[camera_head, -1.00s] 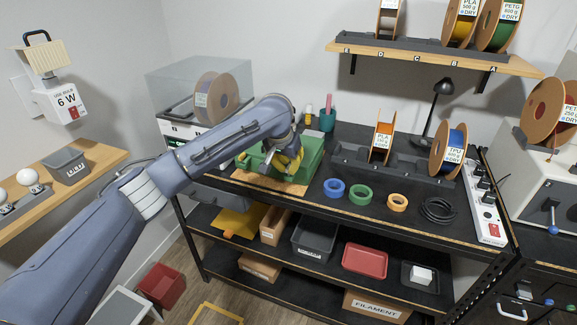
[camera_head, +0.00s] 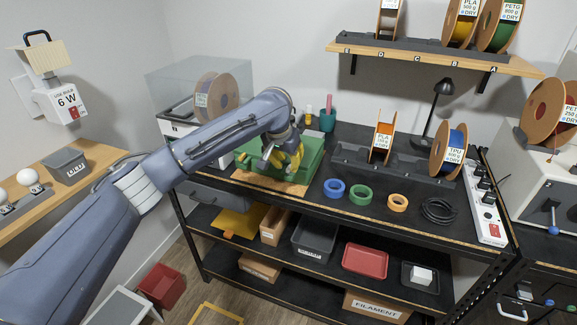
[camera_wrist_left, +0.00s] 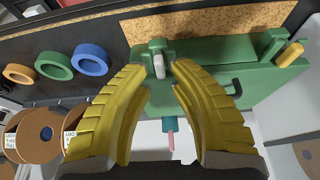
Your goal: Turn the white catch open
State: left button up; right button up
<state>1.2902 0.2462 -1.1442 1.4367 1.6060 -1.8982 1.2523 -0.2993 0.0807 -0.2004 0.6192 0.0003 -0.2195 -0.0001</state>
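A green case (camera_head: 312,158) lies on a cork-coloured mat (camera_head: 262,183) on the black bench. In the left wrist view, the white catch (camera_wrist_left: 159,66) sits on a green block at the edge of the green case (camera_wrist_left: 220,75). A yellow catch (camera_wrist_left: 291,54) is at the case's right in that view. My left gripper (camera_head: 284,165) is over the case; its yellow fingers also show in the left wrist view (camera_wrist_left: 161,68). They are apart, with the white catch between the tips in the picture. I cannot tell whether they touch it. My right gripper is not in view.
Blue (camera_head: 334,188), green (camera_head: 360,194) and orange (camera_head: 397,202) rings lie to the right along the bench's front. A grey spool rack (camera_head: 350,168) stands behind them. A teal cup (camera_head: 327,121) stands behind the case, and a clear-covered box is to the left.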

pick_arm(q)
jog(key=v, duration=1)
jog(key=shift+s+f, duration=0.1)
jog(key=shift+f, duration=0.05)
